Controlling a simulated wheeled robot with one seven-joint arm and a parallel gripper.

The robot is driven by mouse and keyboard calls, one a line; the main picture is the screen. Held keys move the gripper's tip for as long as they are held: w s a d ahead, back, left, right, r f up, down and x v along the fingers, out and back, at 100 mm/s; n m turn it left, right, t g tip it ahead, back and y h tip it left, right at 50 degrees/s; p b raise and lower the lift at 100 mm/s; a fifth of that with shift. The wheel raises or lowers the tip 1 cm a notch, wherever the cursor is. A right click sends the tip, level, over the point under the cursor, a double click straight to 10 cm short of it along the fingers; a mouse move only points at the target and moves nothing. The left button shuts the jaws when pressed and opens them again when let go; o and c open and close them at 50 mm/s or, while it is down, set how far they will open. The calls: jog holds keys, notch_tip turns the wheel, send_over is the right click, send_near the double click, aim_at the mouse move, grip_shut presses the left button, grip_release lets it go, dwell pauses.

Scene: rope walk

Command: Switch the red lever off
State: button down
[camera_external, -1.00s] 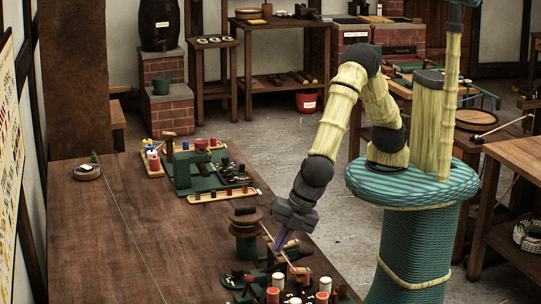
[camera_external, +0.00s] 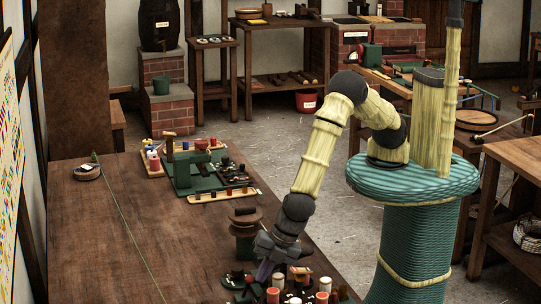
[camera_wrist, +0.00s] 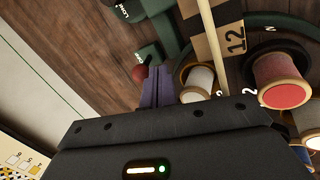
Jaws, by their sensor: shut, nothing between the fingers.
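A dark red ball knob (camera_wrist: 139,73), which looks like the red lever's end, shows in the wrist view just left of my purple fingertips. It stands by a dark green fixture (camera_wrist: 150,50), and its shaft is mostly hidden. My gripper (camera_wrist: 158,82) is shut and empty, its fingers beside the knob; I cannot tell whether they touch it.
Spools with red and white tops (camera_wrist: 278,88) stand close right of my fingers. A pale rod (camera_wrist: 207,25) and a plate marked 12 (camera_wrist: 228,40) lie beyond. A wooden reel (camera_external: 246,222) stands behind my gripper. The bench's left part (camera_external: 100,240) is mostly clear, with a thin green line across it.

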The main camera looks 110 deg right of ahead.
aim_at(247, 280)
jog(key=shift+w+r+p, duration=0.15)
jog(key=shift+r+p, duration=0.15)
jog(key=shift+p, duration=0.45)
jog(key=shift+f+g, duration=0.1)
jog(key=shift+g, duration=0.2)
jog(key=shift+w+r+g+p, duration=0.25)
jog(key=shift+w+g+p, duration=0.05)
jog(key=shift+p, duration=1.15)
jog(key=shift+w+r+p, duration=0.1)
jog(key=shift+p, duration=0.2)
jog(key=shift+w+r+g, duration=0.2)
jog(key=shift+w+g, duration=0.6)
jog(key=shift+w, duration=0.95)
jog(key=shift+w+r+b, duration=0.25)
jog(key=shift+w+b, duration=0.15)
jog(key=shift+w, duration=0.45)
jog(key=shift+d, duration=0.1)
jog(key=shift+r, duration=0.1)
